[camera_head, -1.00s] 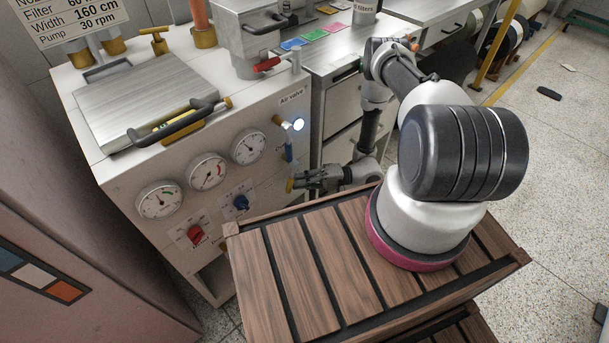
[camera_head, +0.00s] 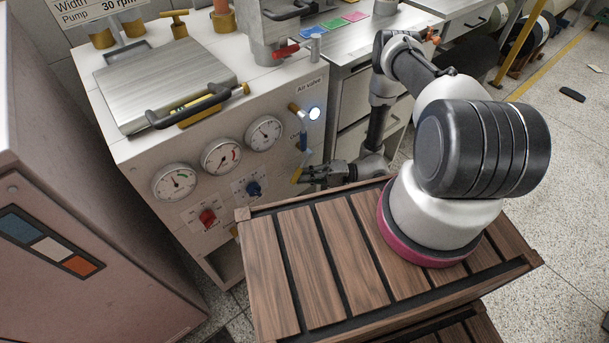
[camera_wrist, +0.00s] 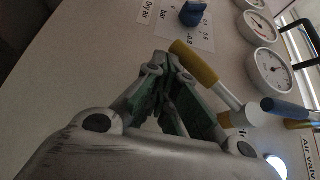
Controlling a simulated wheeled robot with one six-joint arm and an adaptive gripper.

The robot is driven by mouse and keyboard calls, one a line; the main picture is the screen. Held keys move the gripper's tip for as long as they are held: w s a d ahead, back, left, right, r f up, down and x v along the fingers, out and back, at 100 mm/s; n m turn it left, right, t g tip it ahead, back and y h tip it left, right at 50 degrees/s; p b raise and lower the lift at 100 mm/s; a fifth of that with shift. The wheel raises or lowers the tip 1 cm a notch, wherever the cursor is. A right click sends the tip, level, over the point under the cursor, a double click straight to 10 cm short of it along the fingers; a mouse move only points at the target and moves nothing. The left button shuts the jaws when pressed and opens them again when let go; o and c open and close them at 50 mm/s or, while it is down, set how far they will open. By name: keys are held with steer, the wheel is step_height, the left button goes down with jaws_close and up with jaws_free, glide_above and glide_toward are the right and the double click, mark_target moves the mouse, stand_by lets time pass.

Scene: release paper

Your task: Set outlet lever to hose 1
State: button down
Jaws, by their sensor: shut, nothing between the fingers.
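A lever with a yellow handle (camera_wrist: 193,62) sticks out from the white machine's front panel, with a pale metal shaft. It also shows small beside my gripper in the head view (camera_head: 296,175). A blue-handled lever (camera_wrist: 285,107) is close to its base. A label near these levers is partly hidden, so I cannot read it. My gripper (camera_wrist: 164,72) is shut and empty, pointing at the panel, its fingertips beside the yellow handle. It also shows at the panel's right side in the head view (camera_head: 304,178). I cannot tell whether it touches the handle.
Gauges (camera_head: 221,156), a red knob (camera_head: 207,217) and a blue knob (camera_head: 253,189) sit left of the levers. An air valve lever (camera_head: 296,108) and a lit lamp (camera_head: 314,113) are above. My arm stands on a slatted wooden platform (camera_head: 283,270).

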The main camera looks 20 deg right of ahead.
steer(key=d+f, duration=0.7)
steer(key=d, duration=0.4)
steer(key=shift+s+f, duration=0.15)
steer(key=shift+s, duration=0.1)
stand_by(0.4)
